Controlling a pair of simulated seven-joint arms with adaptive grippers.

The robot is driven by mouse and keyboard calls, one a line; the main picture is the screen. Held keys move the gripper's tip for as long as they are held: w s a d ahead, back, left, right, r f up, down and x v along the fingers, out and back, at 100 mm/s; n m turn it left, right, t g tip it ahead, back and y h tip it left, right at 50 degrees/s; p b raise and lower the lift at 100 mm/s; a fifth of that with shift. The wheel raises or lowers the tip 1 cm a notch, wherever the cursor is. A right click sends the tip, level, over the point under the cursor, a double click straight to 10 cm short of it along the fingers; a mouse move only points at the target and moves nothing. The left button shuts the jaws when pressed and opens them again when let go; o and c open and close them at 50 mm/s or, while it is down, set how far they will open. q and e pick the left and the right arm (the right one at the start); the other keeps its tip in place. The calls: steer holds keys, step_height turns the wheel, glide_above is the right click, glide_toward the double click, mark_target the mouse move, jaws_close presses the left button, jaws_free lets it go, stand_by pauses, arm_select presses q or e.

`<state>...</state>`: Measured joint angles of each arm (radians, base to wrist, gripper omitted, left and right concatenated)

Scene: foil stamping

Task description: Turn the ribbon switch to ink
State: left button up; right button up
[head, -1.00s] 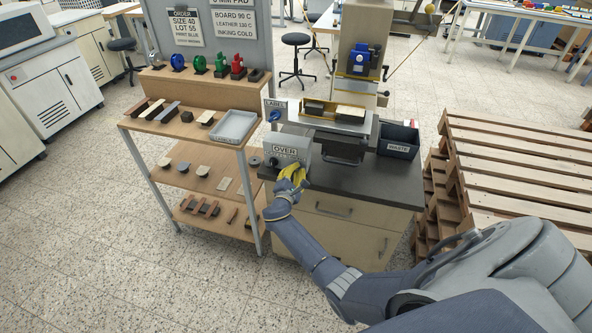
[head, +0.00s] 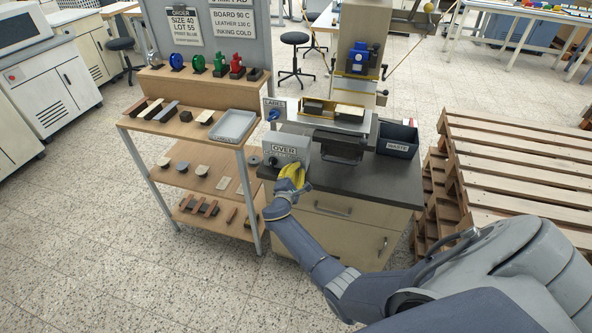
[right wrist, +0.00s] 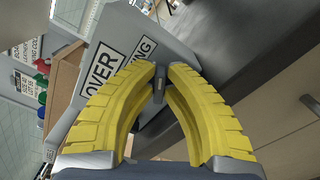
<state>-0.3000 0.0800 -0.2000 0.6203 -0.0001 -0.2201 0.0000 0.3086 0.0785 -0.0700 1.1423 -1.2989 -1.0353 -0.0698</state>
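A grey control box (head: 280,148) with a plate reading "OVER" stands at the front left of the dark-topped cabinet. My right gripper (head: 292,171) is at the front of this box. In the right wrist view its yellow fingers (right wrist: 160,72) are drawn together around a small dark switch knob (right wrist: 158,88), one fingertip on each side. The fingers hide most of the knob, so its pointing direction cannot be told. My left gripper is not in view.
A blue knob (head: 273,115) under a "LABEL" plate sits behind the box. The stamping press (head: 345,117) and a dark waste bin (head: 398,139) stand to the right. A wooden shelf (head: 180,128) with tools is at the left, stacked pallets (head: 520,160) at the right.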

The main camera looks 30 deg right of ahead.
steer(key=o, duration=0.5)
steer(key=shift+c, duration=0.2)
